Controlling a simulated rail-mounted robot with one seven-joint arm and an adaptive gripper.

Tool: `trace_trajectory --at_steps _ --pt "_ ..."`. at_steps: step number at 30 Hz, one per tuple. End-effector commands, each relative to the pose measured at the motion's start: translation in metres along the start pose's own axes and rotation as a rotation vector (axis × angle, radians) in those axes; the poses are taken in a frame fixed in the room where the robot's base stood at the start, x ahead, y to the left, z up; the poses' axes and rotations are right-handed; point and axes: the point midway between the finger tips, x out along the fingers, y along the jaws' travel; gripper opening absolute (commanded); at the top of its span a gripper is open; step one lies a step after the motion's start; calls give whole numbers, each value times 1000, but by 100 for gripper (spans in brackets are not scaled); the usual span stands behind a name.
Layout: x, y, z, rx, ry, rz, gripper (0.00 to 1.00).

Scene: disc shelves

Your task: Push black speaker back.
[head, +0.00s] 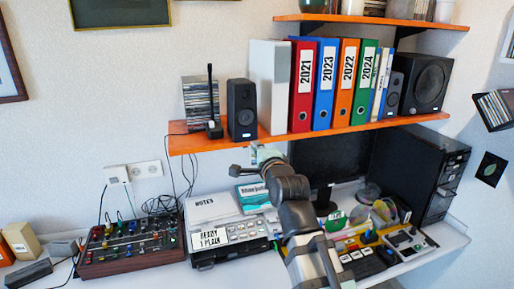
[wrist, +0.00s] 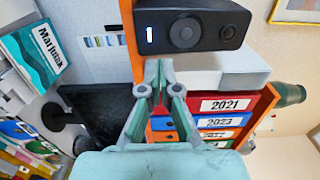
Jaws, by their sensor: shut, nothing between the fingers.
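The black speaker (head: 242,108) stands upright near the left end of the orange shelf, between a stack of discs and a white binder. In the wrist view the black speaker (wrist: 190,28) lies sideways across the top, its front with round drivers and a small lit mark showing. My gripper (wrist: 158,66) is shut and empty, its fingertips close to the speaker's side of the picture, in front of the shelf edge and the white binder. I cannot tell whether they touch anything. In the head view my gripper (head: 262,153) is small, below the shelf's front edge and partly hidden by my arm.
The white binder (head: 268,86) and several coloured binders (head: 323,85) stand right of the speaker. A disc stack (head: 200,100) and a small dark object (head: 214,130) stand on its left. The orange shelf (head: 190,144) overhangs a monitor and a crowded desk.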

Motion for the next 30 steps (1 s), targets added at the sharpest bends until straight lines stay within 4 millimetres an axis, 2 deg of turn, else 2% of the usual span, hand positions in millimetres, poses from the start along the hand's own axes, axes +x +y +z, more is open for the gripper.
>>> trace_trajectory --at_steps 1,6,15,21,30 --pt "13 -4 0 0 0 2 0" --pt "48 -4 0 -1 0 3 0" --pt "95 -3 0 -1 1 2 0" --pt "108 -1 0 -1 1 1 0" --pt "110 0 0 -1 1 1 0"
